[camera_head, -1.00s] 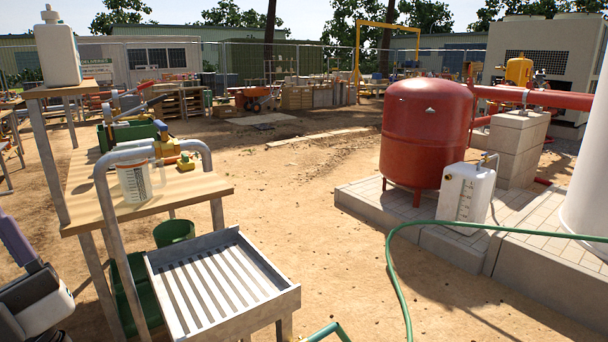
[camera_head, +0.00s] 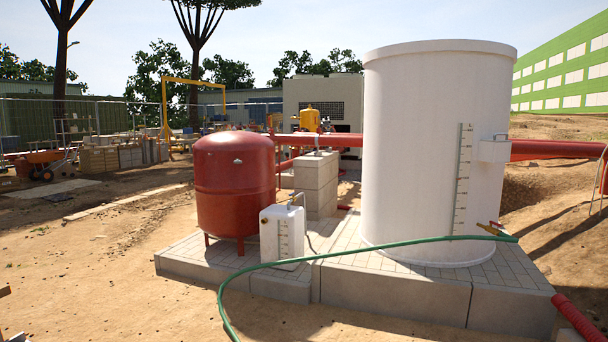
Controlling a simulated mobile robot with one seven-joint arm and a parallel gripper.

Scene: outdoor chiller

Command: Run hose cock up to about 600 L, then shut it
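A large white cylindrical tank (camera_head: 412,150) stands on a paved plinth right of centre. A graduated scale strip (camera_head: 461,180) runs up its front; its figures are too small to read, and I cannot tell a level. A green hose (camera_head: 370,246) crosses in front of the tank and ends near a small brass cock (camera_head: 490,229) with what looks like a red part, at the tank's lower right. I cannot tell whether the cock is open or shut. My gripper is not in view.
A red vessel (camera_head: 235,180) and a small white marked container (camera_head: 282,236) stand left of the tank on the plinth (camera_head: 400,295). A red corrugated pipe (camera_head: 580,320) lies at the lower right. Sandy ground at the left front (camera_head: 100,270) is open.

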